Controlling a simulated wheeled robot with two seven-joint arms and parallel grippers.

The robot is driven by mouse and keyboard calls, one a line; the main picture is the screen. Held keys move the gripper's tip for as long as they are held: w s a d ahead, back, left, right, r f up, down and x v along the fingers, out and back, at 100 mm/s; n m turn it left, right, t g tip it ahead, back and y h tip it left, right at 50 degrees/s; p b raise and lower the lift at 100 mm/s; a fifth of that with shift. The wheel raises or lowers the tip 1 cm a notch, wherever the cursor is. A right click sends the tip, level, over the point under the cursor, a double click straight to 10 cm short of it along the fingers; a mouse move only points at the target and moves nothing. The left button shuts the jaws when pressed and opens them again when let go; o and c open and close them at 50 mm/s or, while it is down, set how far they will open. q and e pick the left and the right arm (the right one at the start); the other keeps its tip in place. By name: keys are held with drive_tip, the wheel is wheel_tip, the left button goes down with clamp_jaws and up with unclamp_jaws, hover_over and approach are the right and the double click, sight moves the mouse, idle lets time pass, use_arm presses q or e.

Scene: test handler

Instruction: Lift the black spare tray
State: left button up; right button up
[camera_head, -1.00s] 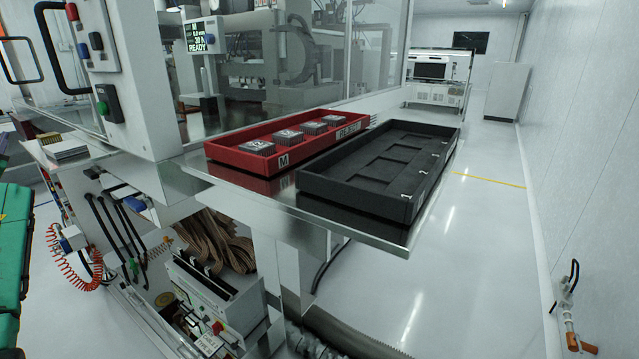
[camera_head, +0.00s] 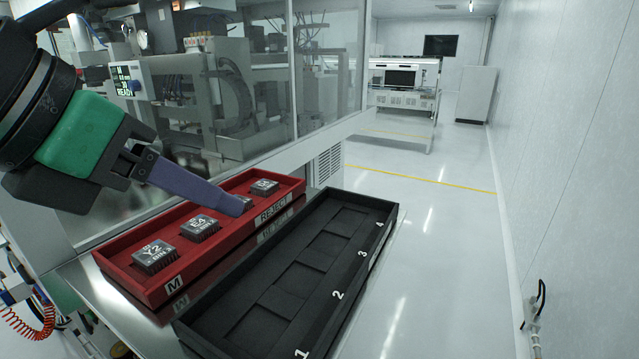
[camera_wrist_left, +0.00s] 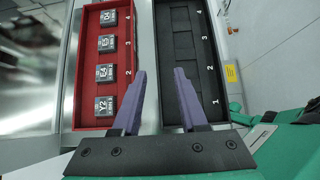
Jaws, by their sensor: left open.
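The black spare tray (camera_head: 286,291) lies on the metal shelf, with empty pockets numbered 1 to 4 along its right rim. It also shows in the left wrist view (camera_wrist_left: 206,95). My left gripper (camera_head: 240,207) reaches in from the left, above the red reject tray (camera_head: 115,267) in the head view. In the left wrist view its two purple fingers (camera_wrist_left: 159,78) are apart with nothing between them. They point along the gap and the black tray's left side, and the right finger overlaps that tray. The gripper hides part of the red tray. My right gripper is not in view.
The red tray, left of the black one, holds several grey chips, such as the Y2 chip (camera_head: 154,257). The glass-fronted machine (camera_head: 215,90) stands behind the trays. Open floor (camera_head: 430,270) lies to the right, before the white wall (camera_head: 570,150).

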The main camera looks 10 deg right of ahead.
use_arm(q)
drive_tip(key=p, duration=0.2)
approach(274, 232)
drive_tip(key=shift+w+d+f, duration=0.15)
drive_tip(key=shift+w+f, duration=0.2)
drive_tip(key=shift+f, duration=0.4)
drive_tip(key=p+x, duration=0.2)
drive_tip(key=x, duration=0.4)
drive_tip(key=shift+w+d, duration=0.2)
drive_tip(key=shift+d, duration=0.05)
drive_tip(key=shift+w+d+f, duration=0.1)
drive_tip(key=shift+w+f, duration=0.05)
drive_tip(key=shift+f, duration=0.1)
clamp_jaws()
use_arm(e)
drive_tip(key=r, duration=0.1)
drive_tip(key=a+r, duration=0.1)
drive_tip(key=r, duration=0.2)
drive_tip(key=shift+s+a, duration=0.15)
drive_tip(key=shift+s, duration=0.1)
use_arm(q)
drive_tip(key=shift+r, duration=0.1)
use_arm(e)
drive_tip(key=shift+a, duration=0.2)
